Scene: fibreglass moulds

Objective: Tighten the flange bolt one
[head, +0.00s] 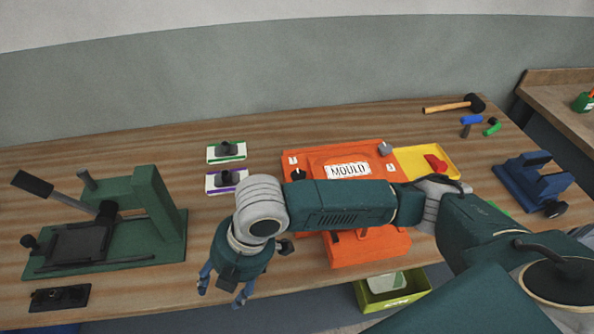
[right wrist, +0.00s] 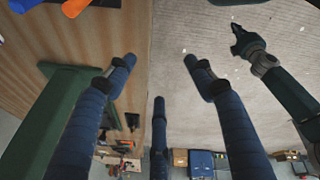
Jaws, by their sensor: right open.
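The orange mould (head: 370,248) with a white "MOULD" plate lies on the wooden table, partly hidden behind my right arm. A black knob-like bolt (head: 298,174) stands at its left side and a grey one (head: 385,149) at its upper right. Small white labels sit near them, too small to read surely. My right gripper (head: 222,290) is open and empty, fingers downward, left of the mould near the table's front edge. Its blue fingers also show spread in the right wrist view (right wrist: 158,85). A dark gripper (right wrist: 245,42), seemingly my left, shows in that view; its jaw state is unclear.
A green lever press (head: 150,215) stands at the left. Two small trays, green-edged (head: 212,157) and purple-edged (head: 212,187), lie left of the mould. A yellow tray (head: 410,160) holds a red piece. A mallet (head: 460,105) and blue clamp (head: 530,182) are right. A lime bin (head: 395,297) is below.

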